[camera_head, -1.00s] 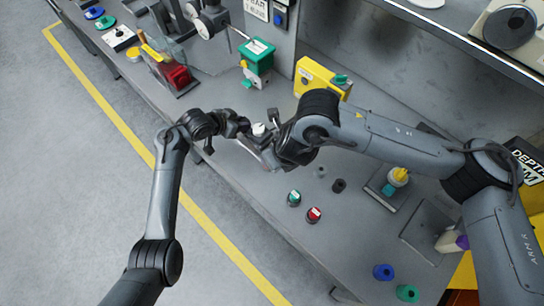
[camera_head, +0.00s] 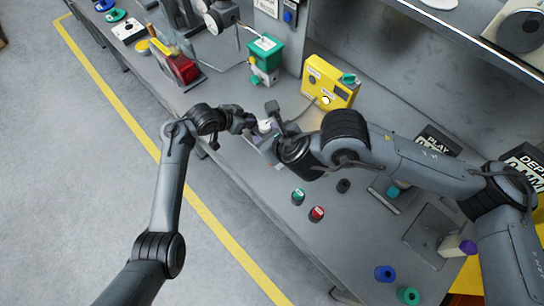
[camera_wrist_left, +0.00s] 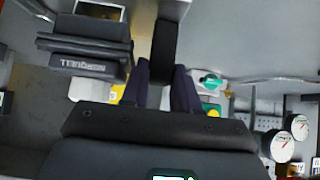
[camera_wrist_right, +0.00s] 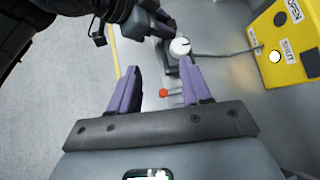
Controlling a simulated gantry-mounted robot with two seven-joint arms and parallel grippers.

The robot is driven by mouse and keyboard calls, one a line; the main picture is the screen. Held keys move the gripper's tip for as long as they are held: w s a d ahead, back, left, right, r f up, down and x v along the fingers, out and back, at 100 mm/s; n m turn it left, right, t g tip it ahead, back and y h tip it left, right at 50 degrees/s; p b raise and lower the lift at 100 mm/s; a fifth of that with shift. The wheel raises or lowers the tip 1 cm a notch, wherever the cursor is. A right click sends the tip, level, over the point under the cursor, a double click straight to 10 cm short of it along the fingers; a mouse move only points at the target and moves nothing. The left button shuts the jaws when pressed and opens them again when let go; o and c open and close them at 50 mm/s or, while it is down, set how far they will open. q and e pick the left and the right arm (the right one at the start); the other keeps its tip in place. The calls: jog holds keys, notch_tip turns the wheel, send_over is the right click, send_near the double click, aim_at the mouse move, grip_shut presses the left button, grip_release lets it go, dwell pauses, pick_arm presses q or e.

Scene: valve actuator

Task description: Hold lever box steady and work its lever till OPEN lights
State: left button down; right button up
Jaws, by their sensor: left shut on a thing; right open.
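The lever box (camera_wrist_right: 172,62) is a small grey box with a white round top (camera_wrist_right: 180,47); a lever with a red tip (camera_wrist_right: 163,92) sticks out of it. In the head view the box (camera_head: 264,140) is partly hidden by my grippers. My left gripper (camera_head: 250,124) is shut on the box from the left. My right gripper (camera_wrist_right: 160,88) is open, with the red tip seen between its fingers; I cannot tell whether they touch it. A yellow box (camera_head: 331,82) bears OPEN and SHUT labels. The lamp by SHUT (camera_wrist_right: 275,57) glows white; the lamp by OPEN (camera_wrist_right: 280,18) is dark.
A cable runs from the lever box to the yellow box. A green box (camera_head: 265,52) stands behind. Green (camera_head: 298,195) and red (camera_head: 316,213) buttons stand in front on the grey bench. My right forearm spans the bench's right side.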

jog(key=s+d+f+m, duration=0.3)
jog(key=s+d+f, duration=0.2)
jog(key=f, duration=0.4)
jog(key=shift+g, duration=0.3)
jog(key=x, duration=0.9)
jog(key=shift+a+f, duration=0.15)
jog(key=shift+a, duration=0.05)
jog(key=shift+x, duration=0.85)
jog(key=shift+c, duration=0.5)
jog(key=shift+d, duration=0.1)
grip_shut()
